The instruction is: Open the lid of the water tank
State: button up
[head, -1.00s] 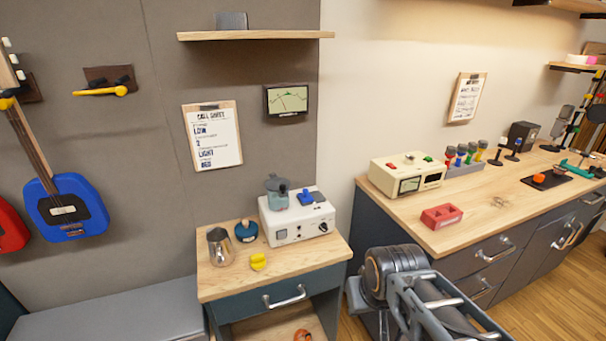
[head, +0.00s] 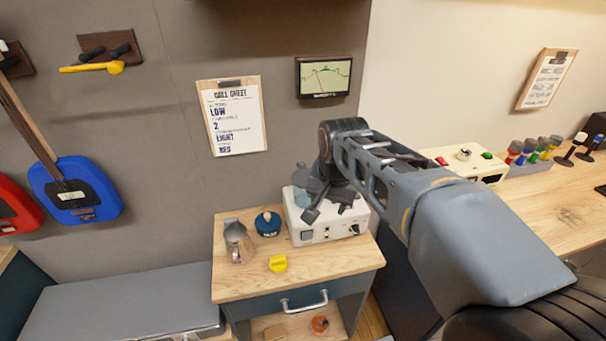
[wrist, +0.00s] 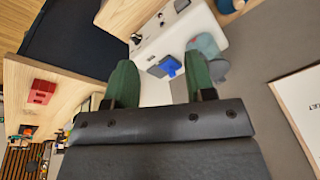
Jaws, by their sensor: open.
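The white machine (head: 318,232) stands on the small wooden-topped cabinet. In the wrist view its white body (wrist: 185,25) carries a blue flat piece with a raised tab (wrist: 166,67) and a rounded teal part (wrist: 205,44) with a grey disc beside it. The frames do not label which top part is the water tank's lid. My gripper (wrist: 160,62) is open and empty, its two green fingers spread on either side of the blue piece in the picture. In the head view my gripper (head: 318,205) is over the machine, hiding most of its top. I cannot see contact.
A metal pitcher (head: 237,243), a dark blue knobbed object (head: 267,224) and a yellow piece (head: 278,264) stand on the cabinet left of the machine. A grey bench (head: 120,305) lies to the left. A long counter (head: 550,205) with a cream device (head: 470,163) is on the right.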

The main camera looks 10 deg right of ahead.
jog(key=w+r+m+g+p, duration=0.1)
jog(key=w+r+m+p, duration=0.15)
jog(key=w+m, duration=0.4)
jog(key=w+r+m+g+p, duration=0.1)
jog(key=w+r+m, duration=0.35)
jog(key=w, duration=0.35)
jog(key=shift+m, duration=0.3)
notch_tip(320, 180, down, 13)
jog(key=shift+s+f, duration=0.1)
jog(key=shift+f, duration=0.05)
grip_shut()
